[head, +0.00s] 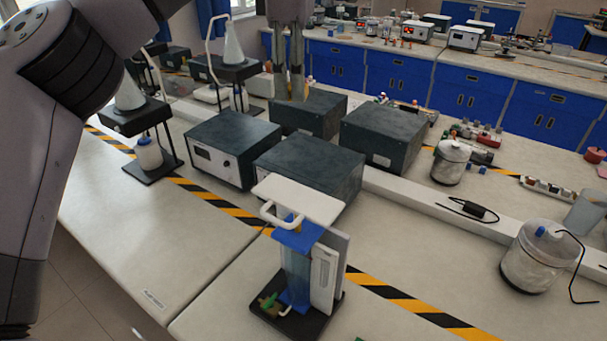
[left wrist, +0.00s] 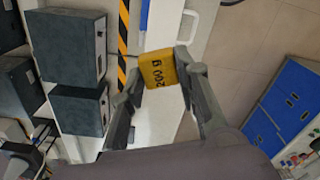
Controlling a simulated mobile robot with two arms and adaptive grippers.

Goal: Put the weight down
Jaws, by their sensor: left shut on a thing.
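The weight (left wrist: 158,68) is a yellow block marked "200 g". In the left wrist view it sits between the two fingertips of my left gripper (left wrist: 160,76), which is shut on it. In the head view my left gripper (head: 290,92) points down at the top centre, in front of the dark boxes. I cannot make out the weight there. In the left wrist view, bench top shows beyond the weight; the height above it is hard to tell. My right gripper is in neither view.
Dark grey boxes (head: 310,168) stand mid-bench. A blue-topped apparatus with a white plate (head: 300,200) stands in front of them. Stands with white flasks (head: 130,95) are at left, metal pots (head: 540,258) at right. The front bench (head: 160,240) has clear room beside the striped tape (head: 215,205).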

